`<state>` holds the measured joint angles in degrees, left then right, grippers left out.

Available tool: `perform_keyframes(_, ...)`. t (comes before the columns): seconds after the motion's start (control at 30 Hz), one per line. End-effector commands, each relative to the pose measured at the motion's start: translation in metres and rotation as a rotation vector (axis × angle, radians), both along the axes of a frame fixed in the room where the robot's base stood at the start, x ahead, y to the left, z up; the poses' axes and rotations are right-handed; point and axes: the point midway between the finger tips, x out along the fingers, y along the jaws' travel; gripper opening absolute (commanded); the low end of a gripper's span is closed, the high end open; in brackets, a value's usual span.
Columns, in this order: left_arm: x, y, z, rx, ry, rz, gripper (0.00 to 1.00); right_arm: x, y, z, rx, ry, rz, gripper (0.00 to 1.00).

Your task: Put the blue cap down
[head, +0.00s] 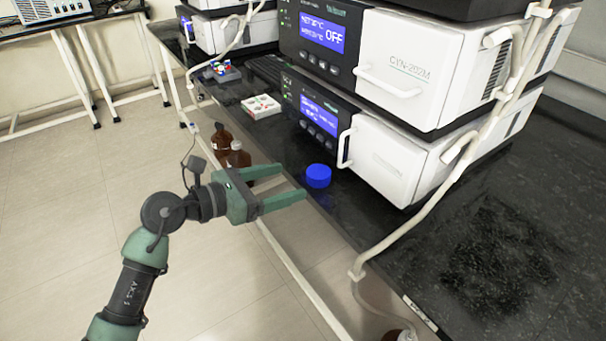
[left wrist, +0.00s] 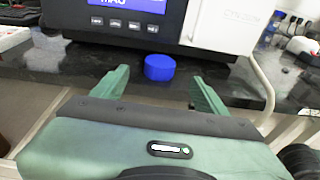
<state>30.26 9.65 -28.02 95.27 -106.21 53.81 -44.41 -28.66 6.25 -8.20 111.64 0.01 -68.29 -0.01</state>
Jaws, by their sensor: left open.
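The blue cap (head: 318,176) sits on the black bench top (head: 420,262), near its front edge and in front of the lower instrument. My left gripper (head: 303,184) is open and empty, its fingers pointing right toward the cap. In the left wrist view the blue cap (left wrist: 159,67) shows beyond and between the two spread fingertips (left wrist: 160,82), apart from both. My right gripper is in neither view.
White stacked instruments (head: 390,160) stand behind the cap. Brown bottles (head: 238,156) are beside the bench's front edge, partly behind my gripper. A pale tube (head: 420,218) runs down across the bench.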

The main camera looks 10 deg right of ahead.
Motion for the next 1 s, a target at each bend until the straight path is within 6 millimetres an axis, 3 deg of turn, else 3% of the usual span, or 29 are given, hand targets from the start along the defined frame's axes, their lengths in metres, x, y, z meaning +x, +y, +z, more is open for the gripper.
perform_keyframes(0.2, -0.008, 0.023, 0.005, 0.000, -0.001, 0.000, 0.74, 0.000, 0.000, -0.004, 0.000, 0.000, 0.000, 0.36)
perform_keyframes(0.53, -0.010, 0.026, 0.007, -0.019, 0.010, 0.005, 0.74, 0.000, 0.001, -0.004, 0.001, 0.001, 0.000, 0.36)
perform_keyframes(0.63, -0.011, 0.026, 0.015, -0.152, 0.079, 0.042, 0.74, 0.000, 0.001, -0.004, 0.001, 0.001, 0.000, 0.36)
perform_keyframes(0.7, -0.009, 0.033, 0.027, -0.340, 0.184, 0.105, 0.74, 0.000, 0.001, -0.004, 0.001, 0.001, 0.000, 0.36)
perform_keyframes(0.77, -0.002, 0.050, 0.035, -0.553, 0.316, 0.191, 0.74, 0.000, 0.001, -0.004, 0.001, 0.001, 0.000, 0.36)
perform_keyframes(0.87, 0.018, 0.105, 0.027, -0.957, 0.594, 0.392, 0.74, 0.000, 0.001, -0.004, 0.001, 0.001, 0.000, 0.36)
perform_keyframes(0.97, 0.031, 0.176, -0.024, -1.339, 0.892, 0.649, 0.74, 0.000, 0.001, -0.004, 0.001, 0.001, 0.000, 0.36)
perform_keyframes(1.0, 0.029, 0.204, -0.055, -1.480, 1.009, 0.762, 0.74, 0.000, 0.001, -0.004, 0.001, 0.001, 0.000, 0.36)
